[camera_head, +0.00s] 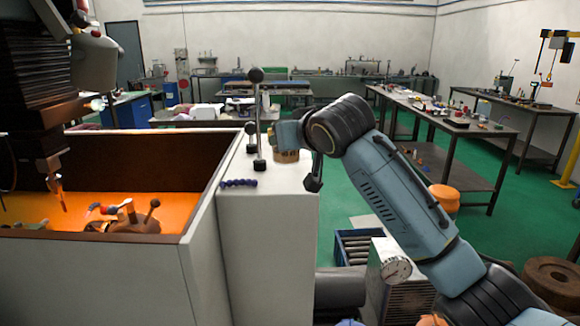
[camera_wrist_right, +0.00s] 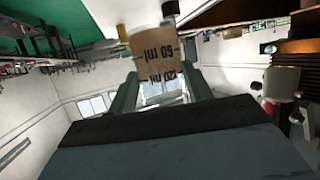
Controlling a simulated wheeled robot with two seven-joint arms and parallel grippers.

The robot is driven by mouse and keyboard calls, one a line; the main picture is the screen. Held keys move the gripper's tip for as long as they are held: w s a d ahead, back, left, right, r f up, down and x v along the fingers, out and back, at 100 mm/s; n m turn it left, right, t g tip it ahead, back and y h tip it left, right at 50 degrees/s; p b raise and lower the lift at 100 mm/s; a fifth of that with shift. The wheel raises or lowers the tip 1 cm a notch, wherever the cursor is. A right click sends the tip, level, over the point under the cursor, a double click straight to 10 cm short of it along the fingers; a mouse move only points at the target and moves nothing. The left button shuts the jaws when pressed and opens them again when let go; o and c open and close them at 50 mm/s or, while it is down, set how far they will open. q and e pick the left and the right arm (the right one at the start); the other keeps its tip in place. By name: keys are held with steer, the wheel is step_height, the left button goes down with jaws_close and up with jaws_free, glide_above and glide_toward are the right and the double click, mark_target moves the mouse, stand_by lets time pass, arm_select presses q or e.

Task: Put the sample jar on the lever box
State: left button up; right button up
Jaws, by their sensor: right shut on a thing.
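The sample jar (camera_head: 287,155) is a small tan-brown cylinder in the head view, at the far right part of the lever box's top. In the right wrist view the jar (camera_wrist_right: 157,50) shows volume marks and sits between the fingertips. My right gripper (camera_head: 290,135) is shut on it, reaching in from the right. I cannot tell whether the jar's base touches the top. The lever box (camera_head: 270,240) is a pale block with upright ball-ended levers (camera_head: 257,120) just left of the jar. My left gripper is not in view.
An open-topped machine bay (camera_head: 90,270) with an orange floor adjoins the box on the left. Workbenches (camera_head: 450,125) stand behind on the right.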

mark_target(291, 161)
step_height(291, 161, down, 2)
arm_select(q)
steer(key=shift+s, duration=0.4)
arm_select(e)
steer(key=shift+f, duration=1.45)
steer(key=shift+f, duration=0.1)
steer(key=o, duration=1.1)
steer(key=shift+s, duration=0.1)
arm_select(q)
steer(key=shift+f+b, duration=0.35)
arm_select(e)
steer(key=v, duration=1.2)
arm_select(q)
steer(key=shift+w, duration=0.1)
